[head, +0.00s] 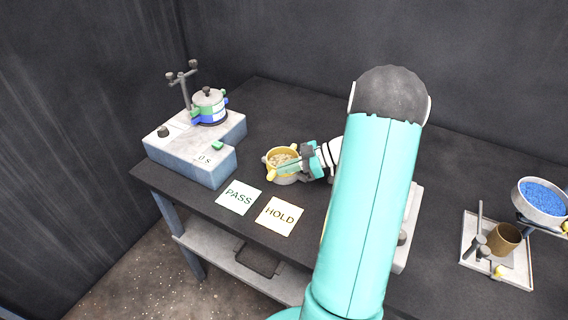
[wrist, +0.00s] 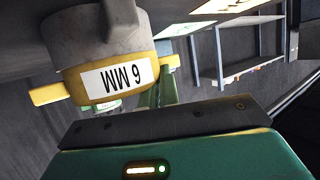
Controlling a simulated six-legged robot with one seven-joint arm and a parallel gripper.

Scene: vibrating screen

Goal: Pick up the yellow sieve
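The yellow sieve (head: 270,163) sits on the dark bench, with pale grains inside and small yellow tabs on its rim. In the wrist view the sieve (wrist: 82,92) appears upside down, with a white "6 MM" label and a grey part joined to its yellow band. My gripper (head: 297,165) is at the sieve's right side in the head view, with a green finger reaching along it. In the wrist view my gripper's green fingers (wrist: 160,90) are close together beside the sieve's right tab. Their tips are partly hidden, so I cannot tell whether they clamp it.
A grey machine (head: 190,165) with a blue-green sieve stack (head: 209,106) stands at left. PASS (head: 239,197) and HOLD (head: 279,216) cards lie at the bench's front. At right are a tray (head: 518,275) with a brown cup (head: 504,239) and a bowl of blue grains (head: 541,198).

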